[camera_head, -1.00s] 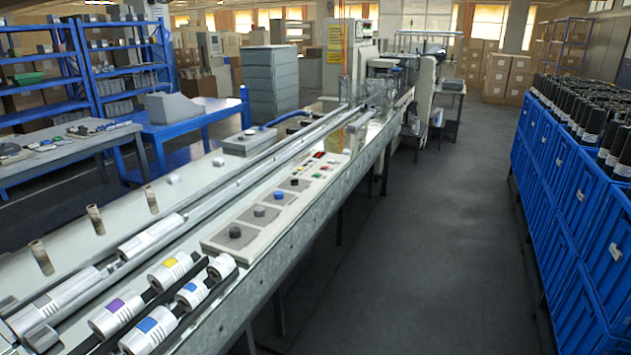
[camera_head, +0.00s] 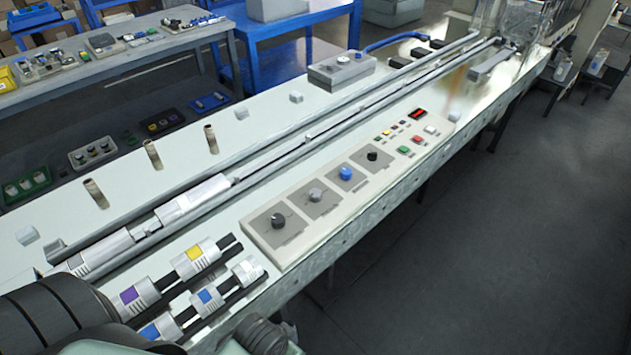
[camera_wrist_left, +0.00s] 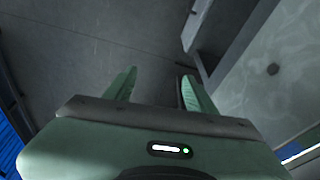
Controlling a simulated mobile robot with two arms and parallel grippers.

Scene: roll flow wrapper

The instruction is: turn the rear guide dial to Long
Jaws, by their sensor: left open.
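A beige control panel (camera_head: 335,205) lies on the near side of the long machine bed. It carries a row of dials on grey plates: a black dial (camera_head: 278,220) nearest me, a grey dial (camera_head: 315,195), a blue dial (camera_head: 346,173) and a smaller black dial (camera_head: 372,156) farthest. Their labels are too small to read, so I cannot tell which is the rear guide dial or its setting. My left gripper (camera_wrist_left: 158,78) is open and empty in the left wrist view, with grey floor behind its fingers. Its fingers do not show in the head view. My right gripper is not in view.
Rolls with coloured labels (camera_head: 195,258) lie on dark rails left of the panel. Coloured buttons (camera_head: 404,150) and a red display (camera_head: 417,113) are at the panel's far end. Parallel rails (camera_head: 320,128) run along the bed. Clear floor (camera_head: 480,260) lies to the right.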

